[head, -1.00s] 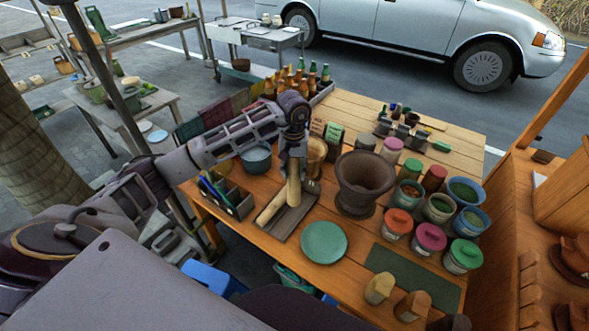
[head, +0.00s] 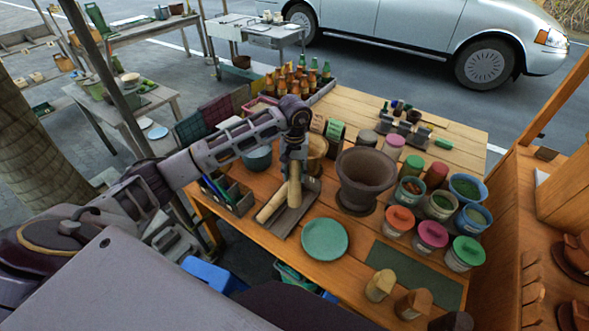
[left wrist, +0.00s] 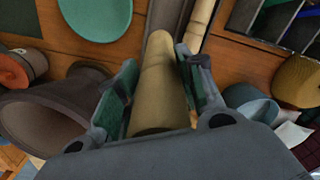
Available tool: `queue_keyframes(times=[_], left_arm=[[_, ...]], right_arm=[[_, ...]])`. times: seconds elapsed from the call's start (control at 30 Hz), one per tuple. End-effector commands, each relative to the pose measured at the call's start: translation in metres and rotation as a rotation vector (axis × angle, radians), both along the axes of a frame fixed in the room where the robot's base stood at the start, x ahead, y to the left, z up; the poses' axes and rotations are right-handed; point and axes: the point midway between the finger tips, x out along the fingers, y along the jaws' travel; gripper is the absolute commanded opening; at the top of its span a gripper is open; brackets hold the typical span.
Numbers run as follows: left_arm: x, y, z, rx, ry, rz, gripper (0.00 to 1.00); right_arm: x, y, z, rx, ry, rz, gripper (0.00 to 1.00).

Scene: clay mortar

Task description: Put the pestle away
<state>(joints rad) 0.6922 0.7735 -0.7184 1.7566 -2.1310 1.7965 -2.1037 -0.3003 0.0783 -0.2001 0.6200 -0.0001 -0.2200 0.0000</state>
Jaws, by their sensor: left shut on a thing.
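My left gripper (head: 294,168) is shut on a pale wooden pestle (head: 295,194) and holds it nearly upright over the dark tray (head: 287,221). In the left wrist view the pestle (left wrist: 160,75) stands between the two green-padded fingers. I cannot tell if its lower end touches the tray. A second pale wooden stick (head: 270,206) lies along the tray's left side. The dark clay mortar (head: 366,179) stands just right of the gripper, and its wide mouth shows in the left wrist view (left wrist: 45,120). My right gripper is out of view.
A green plate (head: 325,239) lies in front of the tray. A divided box (head: 235,200) stands to its left, and a blue-grey bowl (head: 257,158) behind. Several lidded jars (head: 431,236) fill the right side. Bottles (head: 298,80) stand at the back.

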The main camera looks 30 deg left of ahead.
Motion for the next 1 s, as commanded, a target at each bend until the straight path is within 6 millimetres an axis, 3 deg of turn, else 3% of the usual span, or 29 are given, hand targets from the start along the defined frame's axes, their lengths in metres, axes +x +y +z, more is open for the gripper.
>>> queue_keyframes(times=[0.6, 1.0], left_arm=[[0.0, 0.0, -0.038, -0.001, 0.001, 0.001, 0.0], [0.0, 0.0, -0.049, 0.0, 0.0, 0.0, 0.0]], right_arm=[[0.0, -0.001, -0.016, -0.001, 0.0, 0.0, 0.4], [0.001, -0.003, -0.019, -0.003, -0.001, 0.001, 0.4]])
